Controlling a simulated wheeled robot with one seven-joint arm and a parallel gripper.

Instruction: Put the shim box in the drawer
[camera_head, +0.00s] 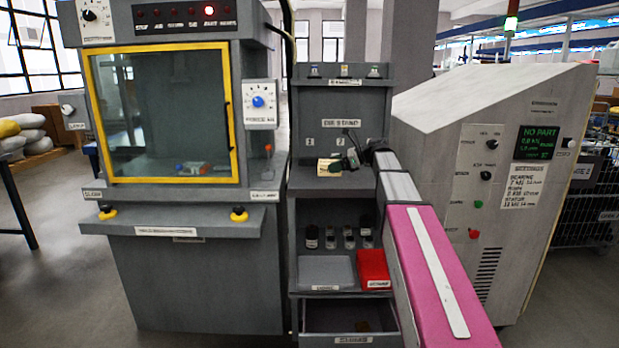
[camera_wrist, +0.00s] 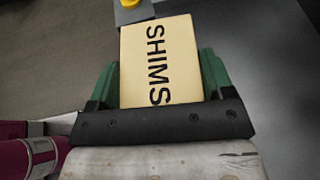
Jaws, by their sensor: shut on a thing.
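My gripper (camera_head: 343,165) is shut on the shim box (camera_head: 328,168), a small cream box. In the wrist view the shim box (camera_wrist: 160,60) fills the space between the green fingers, with the word SHIMS facing the camera. In the head view the box is at the level of the die stand's upper shelf; I cannot tell whether it touches the shelf. The drawer (camera_head: 352,339) at the bottom of the die stand is pulled open. A small brownish thing lies inside it, too dim to name. The drawer's right side is partly hidden by my arm.
Above the drawer, a shelf holds several small dark dies (camera_head: 330,240), a grey tray (camera_head: 325,272) and a red tray (camera_head: 373,268). A press with a yellow-framed window (camera_head: 160,115) stands left. A grey test cabinet (camera_head: 490,190) stands right, beside my arm.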

